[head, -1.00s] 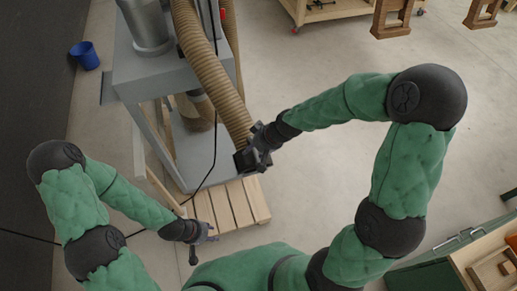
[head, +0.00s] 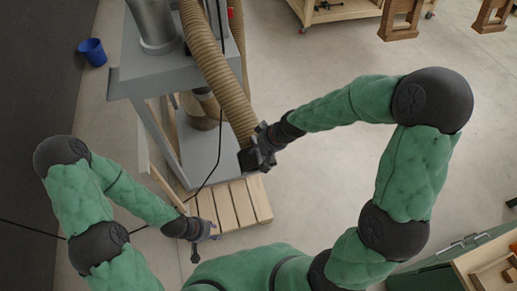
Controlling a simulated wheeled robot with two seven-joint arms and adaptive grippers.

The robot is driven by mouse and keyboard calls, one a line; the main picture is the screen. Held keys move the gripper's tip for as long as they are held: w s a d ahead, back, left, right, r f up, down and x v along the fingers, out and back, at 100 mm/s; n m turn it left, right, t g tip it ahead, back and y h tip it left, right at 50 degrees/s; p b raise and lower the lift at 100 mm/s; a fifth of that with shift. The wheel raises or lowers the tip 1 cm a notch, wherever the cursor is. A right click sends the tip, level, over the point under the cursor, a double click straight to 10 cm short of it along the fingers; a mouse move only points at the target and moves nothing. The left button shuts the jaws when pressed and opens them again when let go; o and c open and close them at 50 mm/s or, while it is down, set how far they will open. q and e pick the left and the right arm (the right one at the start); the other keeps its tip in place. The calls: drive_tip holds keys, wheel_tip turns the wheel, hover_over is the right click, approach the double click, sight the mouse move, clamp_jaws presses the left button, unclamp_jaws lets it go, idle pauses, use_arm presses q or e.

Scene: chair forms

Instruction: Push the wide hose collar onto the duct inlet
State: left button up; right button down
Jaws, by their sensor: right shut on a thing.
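The tan ribbed hose (head: 218,70) runs down from the top of the view, past the grey machine stand, to my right gripper (head: 258,155). My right gripper is shut at the hose's lower end, on a dark block-like piece that looks like the wide hose collar (head: 249,160). The gripper partly hides it, and both are dark, so their outlines are hard to separate. I cannot make out the duct inlet for certain. My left gripper (head: 207,233) is low, near the pallet's front left edge, with no object visible in it; its finger gap is too small to judge.
The grey stand (head: 165,75) carries a metal cylinder (head: 153,22). A slatted wooden pallet (head: 235,204) lies below. A thin black cable crosses in front of the stand. A green-edged bench (head: 440,252) is lower right. Floor at centre right is clear.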

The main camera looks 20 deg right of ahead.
drive_tip(key=shift+w+r, duration=0.1)
drive_tip(key=shift+w+r+p, duration=0.15)
drive_tip(key=shift+r+p, duration=0.45)
drive_tip(key=shift+r, duration=0.05)
drive_tip(key=shift+r+p, duration=0.7)
drive_tip(key=shift+r, duration=0.2)
drive_tip(key=shift+r+p, duration=1.5)
drive_tip(key=shift+r, duration=0.4)
